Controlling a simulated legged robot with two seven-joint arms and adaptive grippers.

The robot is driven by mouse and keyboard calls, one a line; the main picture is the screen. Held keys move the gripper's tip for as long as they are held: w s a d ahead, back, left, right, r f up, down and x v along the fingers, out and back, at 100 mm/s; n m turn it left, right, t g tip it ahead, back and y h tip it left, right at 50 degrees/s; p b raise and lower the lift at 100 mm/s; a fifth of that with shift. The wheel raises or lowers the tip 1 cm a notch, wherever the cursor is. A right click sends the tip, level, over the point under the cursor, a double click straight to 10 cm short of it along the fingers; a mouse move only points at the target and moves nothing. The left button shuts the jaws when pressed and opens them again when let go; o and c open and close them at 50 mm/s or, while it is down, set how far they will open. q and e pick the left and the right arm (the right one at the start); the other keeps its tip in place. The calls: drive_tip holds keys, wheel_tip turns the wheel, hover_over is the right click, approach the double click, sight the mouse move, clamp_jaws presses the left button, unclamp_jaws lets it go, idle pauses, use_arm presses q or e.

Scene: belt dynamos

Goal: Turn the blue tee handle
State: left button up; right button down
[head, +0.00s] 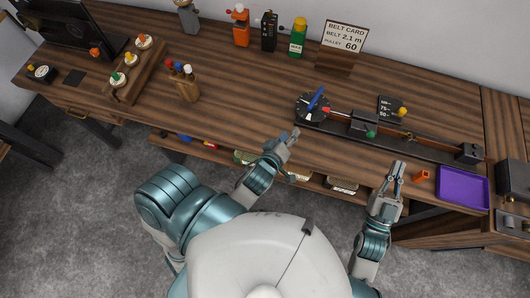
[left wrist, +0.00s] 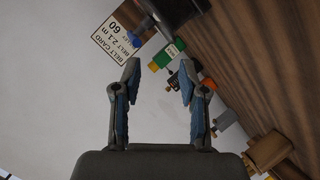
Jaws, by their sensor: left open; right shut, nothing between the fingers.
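The blue tee handle (head: 316,98) stands tilted on a round black dial (head: 304,112) with white marks, at the left end of a long dark rail on the bench. My left gripper (head: 290,134) is open and empty, below and a little left of the dial in the head view, apart from the handle. In the left wrist view my open fingers (left wrist: 159,80) have nothing between them; a small blue tip (left wrist: 135,41) shows past them, perhaps the handle's end. My right gripper (head: 397,167) is shut and empty at the bench's front edge, right of the dial.
The rail (head: 425,142) carries a red tip, a green knob and an end block. A purple tray (head: 463,187) and an orange piece (head: 421,176) lie at right. The belt card (head: 345,37) and several bottles stand behind. A block with screwdrivers (head: 186,88) stands at left.

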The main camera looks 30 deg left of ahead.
use_arm(q)
drive_tip(key=s+a+f+m+g+b, duration=0.2)
drive_tip(key=s+f+m+g, duration=0.5)
drive_tip(key=f, duration=0.7)
drive_tip(key=shift+s+a+m+h, duration=0.3)
drive_tip(key=shift+s+a+m, duration=0.35)
drive_tip(key=shift+s, duration=0.4)
